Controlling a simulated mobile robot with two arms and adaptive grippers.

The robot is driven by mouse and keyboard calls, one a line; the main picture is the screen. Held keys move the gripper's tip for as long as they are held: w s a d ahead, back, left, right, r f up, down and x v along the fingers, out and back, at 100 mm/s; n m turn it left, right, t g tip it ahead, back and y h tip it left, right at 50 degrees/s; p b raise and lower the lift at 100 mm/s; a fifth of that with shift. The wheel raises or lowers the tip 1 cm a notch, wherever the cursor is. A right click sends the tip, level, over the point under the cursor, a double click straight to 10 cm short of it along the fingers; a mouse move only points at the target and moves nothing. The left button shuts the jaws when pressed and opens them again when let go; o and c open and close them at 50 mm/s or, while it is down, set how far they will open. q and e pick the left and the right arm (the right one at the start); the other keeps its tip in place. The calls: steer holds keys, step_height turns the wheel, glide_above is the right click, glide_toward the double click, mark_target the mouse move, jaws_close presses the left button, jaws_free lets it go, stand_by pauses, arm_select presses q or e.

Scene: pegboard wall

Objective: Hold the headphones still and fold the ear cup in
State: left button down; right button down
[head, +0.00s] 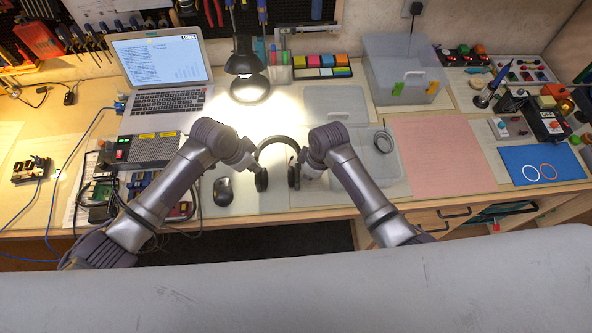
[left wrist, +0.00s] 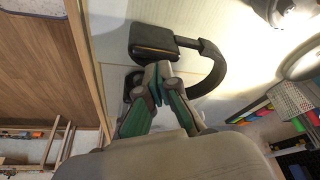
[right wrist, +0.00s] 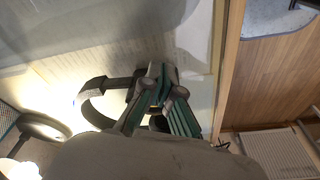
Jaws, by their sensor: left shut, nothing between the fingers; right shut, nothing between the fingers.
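The black headphones (head: 277,142) lie on the workbench with the band arching toward the back and both ear cups toward the front edge. My left gripper (head: 254,166) is at the left ear cup (head: 262,180), shut and empty. My right gripper (head: 303,166) is at the right ear cup (head: 294,176), also shut and empty. In the left wrist view the closed fingers (left wrist: 157,82) overlap one cup, and the far cup (left wrist: 152,40) and band (left wrist: 215,70) show beyond. In the right wrist view the closed fingers (right wrist: 155,88) hide most of the cups; the band (right wrist: 85,105) curves left.
A black mouse (head: 223,191) lies left of the headphones. A lit desk lamp (head: 248,75) and laptop (head: 165,85) stand behind. The bench's front edge is close.

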arm_select(q)
steer(key=shift+w, duration=0.1)
arm_select(e)
steer(key=shift+w, duration=0.1)
arm_select(q)
steer(key=shift+s, duration=0.3)
arm_select(e)
steer(key=shift+s+r, duration=0.15)
steer(key=shift+s, duration=0.05)
arm_select(q)
steer(key=shift+w+f, duration=0.15)
steer(key=shift+f, duration=0.2)
arm_select(e)
steer(key=shift+w+f, duration=0.15)
steer(key=shift+f, duration=0.1)
arm_select(q)
steer(key=shift+f, duration=0.1)
arm_select(e)
steer(key=shift+a, duration=0.1)
arm_select(q)
steer(key=shift+f+b, duration=0.4)
steer(key=shift+b, duration=0.1)
arm_select(e)
steer(key=shift+f, duration=0.25)
